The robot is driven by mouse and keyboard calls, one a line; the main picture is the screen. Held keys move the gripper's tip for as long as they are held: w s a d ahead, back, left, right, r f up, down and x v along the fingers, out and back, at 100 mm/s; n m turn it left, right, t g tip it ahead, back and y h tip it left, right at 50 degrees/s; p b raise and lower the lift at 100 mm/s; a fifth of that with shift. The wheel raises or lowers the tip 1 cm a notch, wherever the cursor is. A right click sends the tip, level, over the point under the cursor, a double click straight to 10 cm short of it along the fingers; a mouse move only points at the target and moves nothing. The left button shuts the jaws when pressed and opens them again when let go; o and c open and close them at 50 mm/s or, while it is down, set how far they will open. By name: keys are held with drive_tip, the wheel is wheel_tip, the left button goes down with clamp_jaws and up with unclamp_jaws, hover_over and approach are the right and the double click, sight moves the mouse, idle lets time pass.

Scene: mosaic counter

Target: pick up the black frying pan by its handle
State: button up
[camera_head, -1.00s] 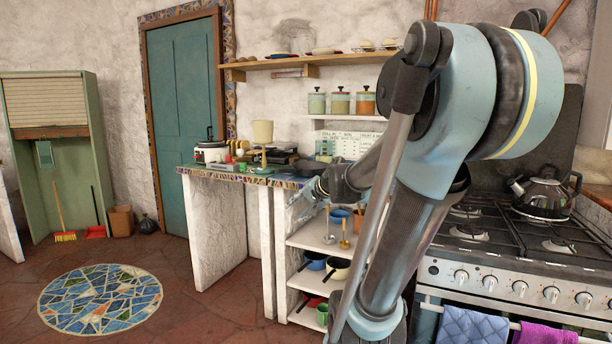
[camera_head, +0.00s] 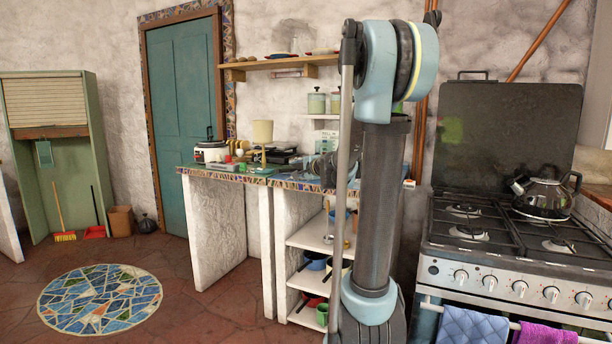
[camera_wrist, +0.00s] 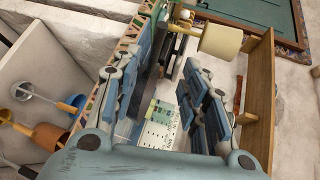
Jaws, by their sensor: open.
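A dark, flat black item (camera_head: 284,156) lies on the mosaic counter (camera_head: 255,179), right of the table lamp; I cannot tell whether it is the frying pan, and no handle is clear. My gripper (camera_head: 326,168) is over the right part of the counter, largely hidden behind my own arm in the head view. Dark shapes show past the fingertips, too covered to make out.
A cream lamp (camera_head: 262,132) and a white cooker (camera_head: 210,151) stand on the counter. A wooden wall shelf (camera_head: 270,63) runs above it. Open shelves (camera_head: 305,278) below hold bowls. A stove (camera_head: 490,240) with a black kettle (camera_head: 545,192) stands to the right.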

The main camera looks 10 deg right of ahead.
approach(283, 171)
drive_tip(key=r+x, duration=0.1)
drive_tip(key=x, duration=0.2)
drive_tip(key=shift+f+x, duration=0.2)
drive_tip(key=shift+x, duration=0.85)
drive_tip(key=shift+f+x, duration=0.15)
drive_tip(key=shift+x, duration=0.85)
drive_tip(key=shift+f+x, duration=0.2)
drive_tip(key=shift+x, duration=0.85)
drive_tip(key=shift+s, duration=0.15)
clamp_jaws()
